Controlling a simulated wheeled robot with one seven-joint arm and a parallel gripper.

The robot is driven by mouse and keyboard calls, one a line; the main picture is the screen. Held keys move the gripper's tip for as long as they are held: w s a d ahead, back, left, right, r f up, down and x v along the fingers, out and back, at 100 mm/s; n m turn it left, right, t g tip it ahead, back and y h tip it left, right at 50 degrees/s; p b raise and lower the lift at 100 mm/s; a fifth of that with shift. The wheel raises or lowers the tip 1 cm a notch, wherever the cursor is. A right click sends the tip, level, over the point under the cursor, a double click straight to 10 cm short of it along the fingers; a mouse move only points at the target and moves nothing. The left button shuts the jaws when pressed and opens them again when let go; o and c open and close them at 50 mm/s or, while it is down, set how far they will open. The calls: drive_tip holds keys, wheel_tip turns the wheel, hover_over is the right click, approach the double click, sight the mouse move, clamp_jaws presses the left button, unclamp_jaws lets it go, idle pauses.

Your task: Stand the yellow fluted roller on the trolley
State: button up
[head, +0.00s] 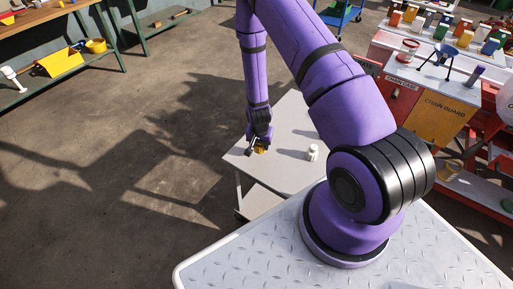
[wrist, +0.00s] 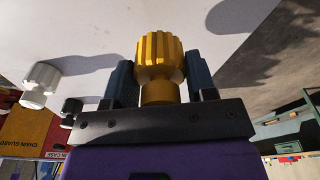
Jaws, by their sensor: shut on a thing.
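The yellow fluted roller (wrist: 160,58) is between the two fingers of my gripper (wrist: 162,82) in the wrist view. Its wide ribbed part points away from the gripper and a narrower neck shows near the palm. In the head view the roller (head: 262,150) shows small at the end of my gripper (head: 258,144), over the left part of the pale grey trolley (head: 283,128) top. I cannot tell whether the roller touches the top.
A white fluted piece (head: 312,152) stands on the trolley to the right of my gripper; it also shows in the wrist view (wrist: 41,80). A small black piece (wrist: 72,107) shows near it there. Red and yellow cabinets (head: 442,115) stand beyond at right. Open floor lies left.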

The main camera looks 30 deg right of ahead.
sight(256, 148)
drive_tip(key=shift+w+a+f, duration=0.1)
drive_tip(key=shift+w+a, duration=0.25)
drive_tip(key=shift+w, duration=0.45)
drive_tip(key=shift+f, duration=1.75)
drive_tip(key=shift+f, duration=0.1)
drive_tip(key=o, duration=1)
drive_tip(key=r, duration=0.8)
drive_tip(key=s+a+r, duration=0.1)
drive_tip(key=r, duration=0.3)
drive_tip(key=shift+r, duration=0.2)
